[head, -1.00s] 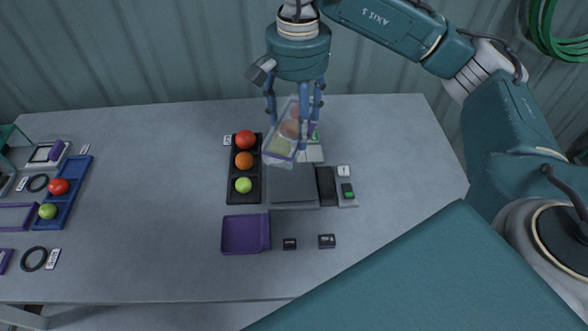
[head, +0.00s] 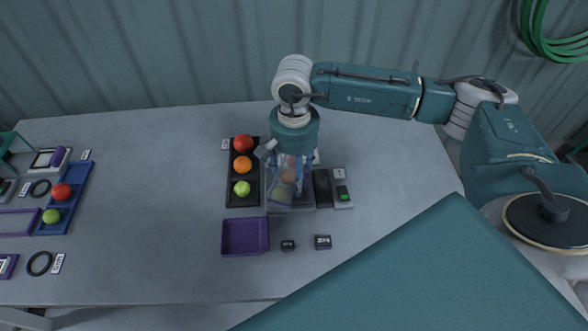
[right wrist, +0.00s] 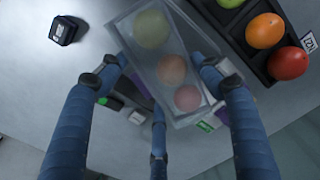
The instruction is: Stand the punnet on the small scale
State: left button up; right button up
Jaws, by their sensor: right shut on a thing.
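The punnet (head: 280,196) is a clear box with red, orange and green tomatoes inside; it also shows in the right wrist view (right wrist: 152,75). My right gripper (head: 290,182) is shut on it, with its blue fingers around the box. In the head view the punnet is over the small scale's grey plate (head: 304,204), somewhat tilted in the picture. The punnet and fingers hide most of the plate. I cannot tell whether the punnet touches it. My left gripper is not in view.
A black tray (head: 229,186) with red, orange and green tomatoes stands close left of the scale. A purple tray (head: 245,237) and two small dark blocks (head: 288,245) (head: 323,242) lie in front. A dark block (head: 322,188) and a green-lit unit (head: 343,192) stand to the right.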

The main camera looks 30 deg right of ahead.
jog(key=shift+f, duration=0.15)
jog(key=o, duration=1.1)
jog(key=shift+o, duration=0.2)
jog(key=shift+r, duration=0.35)
notch_tip(320, 180, up, 12)
jog(key=b, duration=0.3)
jog(key=shift+f, duration=0.15)
